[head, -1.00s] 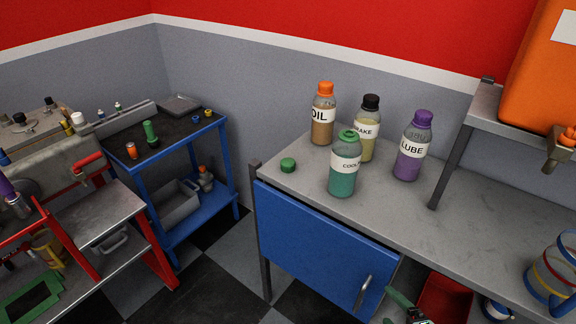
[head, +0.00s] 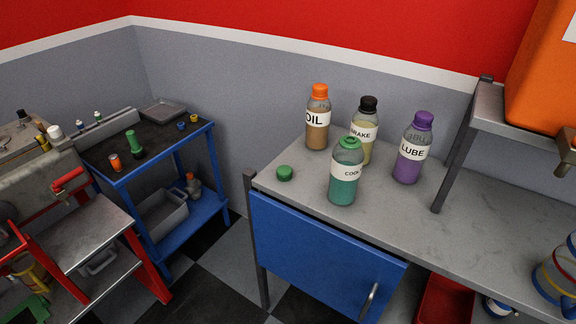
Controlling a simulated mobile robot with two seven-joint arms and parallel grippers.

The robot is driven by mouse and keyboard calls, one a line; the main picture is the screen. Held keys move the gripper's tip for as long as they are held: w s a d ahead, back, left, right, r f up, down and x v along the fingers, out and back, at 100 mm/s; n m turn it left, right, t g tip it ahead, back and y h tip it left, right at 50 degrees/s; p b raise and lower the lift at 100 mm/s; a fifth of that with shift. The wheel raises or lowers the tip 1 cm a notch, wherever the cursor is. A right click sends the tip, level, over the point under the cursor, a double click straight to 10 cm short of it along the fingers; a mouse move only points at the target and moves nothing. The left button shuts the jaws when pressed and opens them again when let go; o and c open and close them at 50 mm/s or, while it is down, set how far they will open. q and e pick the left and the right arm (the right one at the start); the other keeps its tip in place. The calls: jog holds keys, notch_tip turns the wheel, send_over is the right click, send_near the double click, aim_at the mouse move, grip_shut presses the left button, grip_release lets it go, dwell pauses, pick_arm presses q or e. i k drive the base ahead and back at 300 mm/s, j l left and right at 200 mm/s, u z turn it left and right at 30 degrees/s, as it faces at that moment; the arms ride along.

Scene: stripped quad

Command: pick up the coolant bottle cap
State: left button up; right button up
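The green coolant bottle cap (head: 285,173) lies on the grey workbench top near its left edge, to the left of the coolant bottle. The coolant bottle (head: 344,180) stands upright and uncapped, with green liquid and a white label. Neither of my grippers is in view in the head view.
The oil bottle (head: 318,118), brake bottle (head: 364,132) and lube bottle (head: 411,150) stand capped behind and right of the cap on the workbench (head: 480,210). A shelf post (head: 455,160) rises at right. A blue cart (head: 165,158) stands left, across a floor gap.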

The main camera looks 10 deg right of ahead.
aim_at(283, 172)
jog(key=i+j+z, duration=0.5)
jog(key=j, duration=0.15)
jog(key=i+j+z, duration=0.2)
jog(key=j, duration=0.2)
jog(key=i+j+z, duration=0.25)
jog(key=j, duration=0.15)
jog(key=k, duration=0.1)
